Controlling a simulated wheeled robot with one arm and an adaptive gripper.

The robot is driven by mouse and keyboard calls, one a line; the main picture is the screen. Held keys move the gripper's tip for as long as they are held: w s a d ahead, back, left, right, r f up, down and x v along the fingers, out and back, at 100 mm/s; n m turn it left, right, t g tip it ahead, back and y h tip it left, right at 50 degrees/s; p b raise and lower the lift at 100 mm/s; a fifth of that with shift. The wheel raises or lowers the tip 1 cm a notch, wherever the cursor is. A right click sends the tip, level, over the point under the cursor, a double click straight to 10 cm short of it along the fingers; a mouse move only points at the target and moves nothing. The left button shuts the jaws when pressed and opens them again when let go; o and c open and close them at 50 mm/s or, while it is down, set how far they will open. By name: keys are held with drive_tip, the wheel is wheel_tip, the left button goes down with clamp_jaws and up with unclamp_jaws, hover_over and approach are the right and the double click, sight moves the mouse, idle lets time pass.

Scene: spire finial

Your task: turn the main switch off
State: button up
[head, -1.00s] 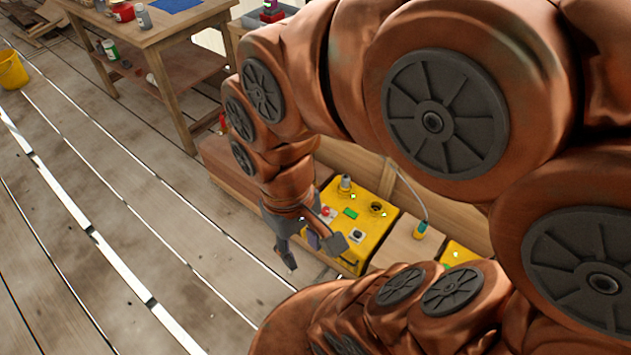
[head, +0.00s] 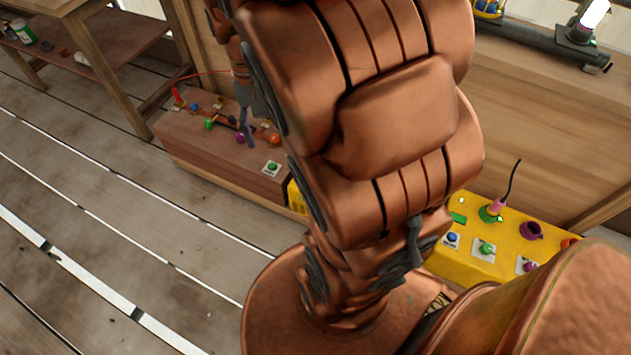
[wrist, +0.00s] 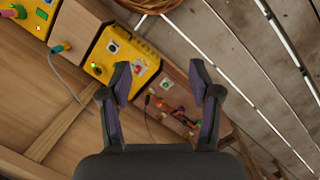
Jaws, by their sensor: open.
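No label is readable, so I cannot tell which control is the main switch. A brown wooden box (head: 222,152) carries several coloured knobs and a green button on a pale plate (head: 271,167). A yellow box (head: 470,262) at the right carries blue, green and purple buttons and a pink plug (head: 497,207). My gripper (wrist: 161,80) is open and empty in the wrist view. The brown box (wrist: 178,82) shows between and beyond its fingers, with another yellow box (wrist: 140,58) behind the left finger. In the head view my gripper (head: 247,122) hangs above the brown box, partly hidden by my arm.
A wooden workbench (head: 110,62) stands at the upper left. A wooden panel (head: 545,130) rises behind the boxes. Bare plank floor (head: 110,210) lies open at the left. My arm hides the middle of the head view. A cable (wrist: 53,72) hangs from a teal plug.

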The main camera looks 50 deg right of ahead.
drive_tip(key=w+d+f+m+b, duration=0.25)
drive_tip(key=d+f+b, duration=0.2)
drive_tip(key=f, duration=0.25)
drive_tip(key=w+d+f+m+y+b, duration=0.1)
drive_tip(key=w+d+f+b, duration=0.2)
drive_tip(key=d+f, duration=0.3)
drive_tip(key=w+d+f+m+b, duration=0.1)
drive_tip(key=w+d+f+b, duration=0.25)
drive_tip(key=f, duration=0.45)
drive_tip(key=w+d+f+m+y+b, duration=0.1)
drive_tip(key=d+f+b, duration=0.3)
drive_tip(key=f, duration=0.5)
drive_tip(key=d+f+m+t+y+b, duration=0.1)
drive_tip(key=d+f+m+b, duration=0.1)
drive_tip(key=d+f+b, duration=0.45)
drive_tip(key=w+d+f+m+b, duration=0.1)
drive_tip(key=d+f+b, duration=0.2)
drive_tip(key=f, duration=0.8)
drive_tip(key=shift+a+b+x, duration=0.15)
drive_tip(key=shift+b+x, duration=0.25)
drive_tip(key=shift+x, duration=1.25)
drive_tip(key=shift+a+b+x, duration=0.2)
drive_tip(key=shift+b+x, duration=0.2)
drive_tip(key=shift+x, duration=1.25)
drive_tip(key=shift+r, duration=0.1)
drive_tip(key=shift+y, duration=0.3)
drive_tip(key=c, duration=1.1)
